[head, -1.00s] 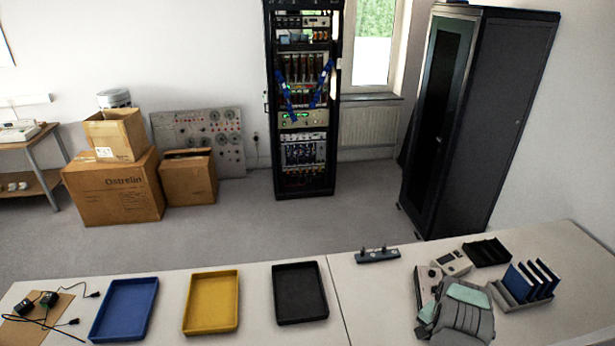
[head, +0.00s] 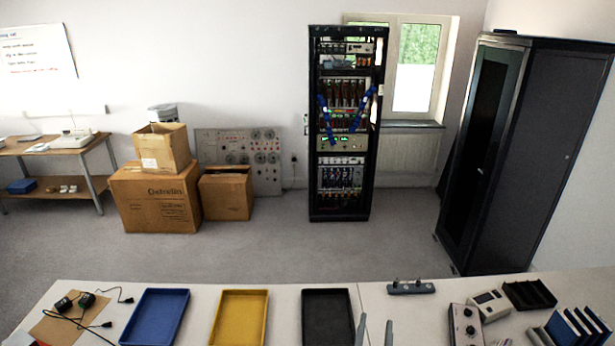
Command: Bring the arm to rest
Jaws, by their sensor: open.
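My gripper (head: 375,322) shows only as two grey fingers rising from the bottom edge of the head view. The fingers stand apart with nothing visible between them. They are in front of the table, just right of the black tray (head: 328,316). The rest of the arm is out of the picture, so its pose cannot be told.
A blue tray (head: 155,317) and a yellow tray (head: 240,318) lie left of the black one. Adapters with cables (head: 75,302) are farther left. Right are a grey bar (head: 410,287), a meter box (head: 466,325) and blue upright plates (head: 578,327). The rack (head: 342,205) stands beyond.

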